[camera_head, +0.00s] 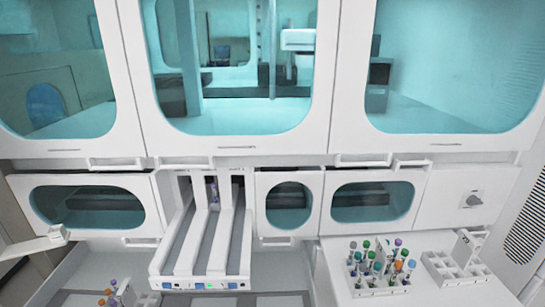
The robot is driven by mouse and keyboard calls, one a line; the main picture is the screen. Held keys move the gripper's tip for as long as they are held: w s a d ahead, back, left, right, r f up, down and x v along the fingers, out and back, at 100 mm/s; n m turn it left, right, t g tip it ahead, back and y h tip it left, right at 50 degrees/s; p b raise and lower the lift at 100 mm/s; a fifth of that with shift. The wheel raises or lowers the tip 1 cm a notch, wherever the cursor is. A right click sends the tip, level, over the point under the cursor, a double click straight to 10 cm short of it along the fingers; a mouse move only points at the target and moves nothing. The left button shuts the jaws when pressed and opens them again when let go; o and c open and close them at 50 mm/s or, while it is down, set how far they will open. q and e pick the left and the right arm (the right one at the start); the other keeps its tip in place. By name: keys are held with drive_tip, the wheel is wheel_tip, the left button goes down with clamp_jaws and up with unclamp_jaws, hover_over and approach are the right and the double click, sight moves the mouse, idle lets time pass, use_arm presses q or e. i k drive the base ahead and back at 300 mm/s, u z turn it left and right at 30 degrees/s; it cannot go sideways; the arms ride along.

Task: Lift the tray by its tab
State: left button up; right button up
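A white tray (441,263) with empty square compartments stands on the white counter at the right. An upright white tab (467,243) with dark marks rises at its back. Beside it on the left is a second rack (374,291) filled with several tubes with green, orange, purple, blue and white caps. A third white holder (127,292) with a few capped tubes is partly cut off at the bottom left. I cannot tell which of these the task means. Neither of my grippers can be made out in this view.
A white machine with teal windows (235,65) fills the back. Its long lane unit (205,250) sticks out toward me in the middle. A white bar (35,243) juts in at the left. The counter (440,296) is bare in front of the empty tray.

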sight(456, 267)
drive_tip(key=z, duration=1)
drive_tip(key=k, duration=1.25)
drive_tip(key=z, duration=0.2)
drive_tip(key=i, duration=0.65)
drive_tip(key=z, duration=0.5)
drive_tip(key=i, duration=0.8)
drive_tip(key=u, duration=0.45)
